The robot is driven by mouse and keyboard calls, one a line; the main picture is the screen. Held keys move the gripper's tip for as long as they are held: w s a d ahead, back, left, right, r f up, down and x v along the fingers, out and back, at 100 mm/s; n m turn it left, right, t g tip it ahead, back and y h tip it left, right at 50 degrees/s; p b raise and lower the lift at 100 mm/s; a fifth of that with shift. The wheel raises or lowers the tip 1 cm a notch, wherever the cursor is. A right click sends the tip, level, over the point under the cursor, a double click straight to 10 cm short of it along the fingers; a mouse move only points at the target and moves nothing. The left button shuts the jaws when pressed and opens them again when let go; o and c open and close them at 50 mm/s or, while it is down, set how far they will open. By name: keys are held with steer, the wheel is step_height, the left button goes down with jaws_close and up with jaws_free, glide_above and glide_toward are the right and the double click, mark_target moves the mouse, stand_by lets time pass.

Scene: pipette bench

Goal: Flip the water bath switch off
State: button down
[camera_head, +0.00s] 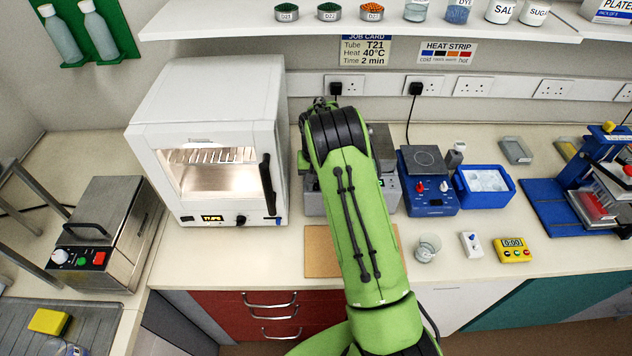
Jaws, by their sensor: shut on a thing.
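No label marks the water bath. A steel box with a black lid handle (107,230) stands at the left. Its front has a white dial (60,257), a green button (82,261) and a red switch or button (99,258). A grey bench unit (313,203) stands in the middle, mostly hidden behind my green arm, with any switch on it hidden too. I cannot tell for sure which of the two is the water bath. My arm reaches over the grey unit, and my gripper is hidden behind it.
A white oven (210,95) stands just left of my arm. Right of it are a blue hotplate (428,205), a blue ice tray (486,206), a glass beaker (427,248) and a yellow timer (512,250). A shelf (400,32) overhangs the back.

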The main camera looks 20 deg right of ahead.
steer(key=shift+w+d+g+y, duration=0.1)
steer(key=shift+w+g+y, duration=0.3)
steer(key=shift+g, duration=0.5)
steer(key=shift+r+g, duration=0.1)
steer(key=shift+g, duration=0.2)
steer(key=shift+s, duration=0.1)
steer(key=c, duration=1)
jaws_free()
steer(key=p+v, duration=0.1)
steer(key=v, duration=0.6)
steer(key=shift+d+r, duration=0.1)
steer(key=shift+r, duration=0.2)
